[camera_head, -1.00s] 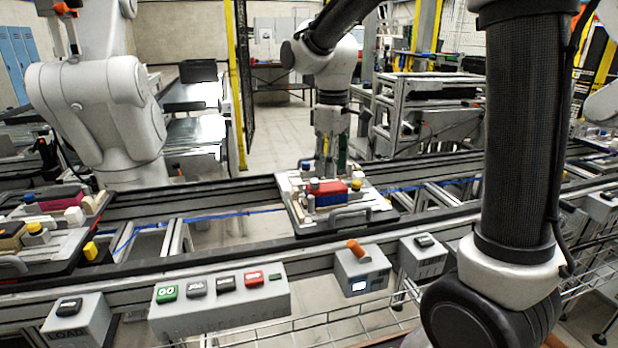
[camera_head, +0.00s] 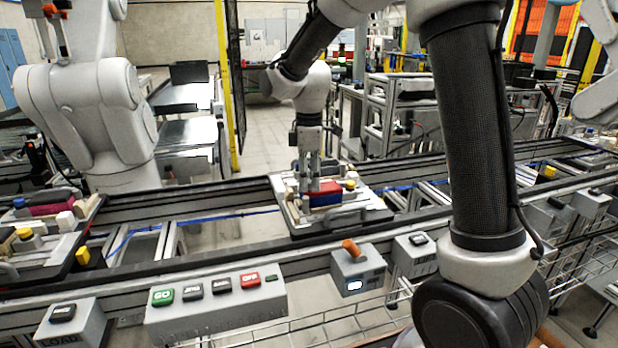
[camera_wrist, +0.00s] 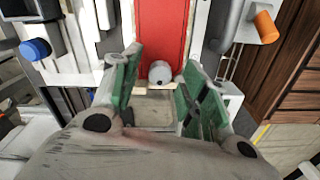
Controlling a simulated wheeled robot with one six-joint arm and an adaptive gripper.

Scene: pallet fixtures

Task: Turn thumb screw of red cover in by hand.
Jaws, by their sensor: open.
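The red cover (camera_head: 327,188) sits on a blue block (camera_head: 326,199) on the pallet fixture (camera_head: 350,222). In the wrist view the red cover (camera_wrist: 162,32) runs up from the middle. A round pale grey knob (camera_wrist: 160,72), which looks like the thumb screw, is at the cover's near end. My gripper (camera_wrist: 161,66) is open, with one green-padded finger on each side of the knob. A gap shows on both sides, and I cannot tell any contact. In the head view my gripper (camera_head: 309,176) points down at the cover's left end and hides the knob.
A blue cap (camera_wrist: 35,49) and an orange cylinder (camera_wrist: 265,27) flank the cover in the wrist view. A yellow knob (camera_head: 351,184) and a grey handle (camera_head: 345,215) are on the pallet. A button panel (camera_head: 215,302) and an orange-lever box (camera_head: 356,268) stand in front.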

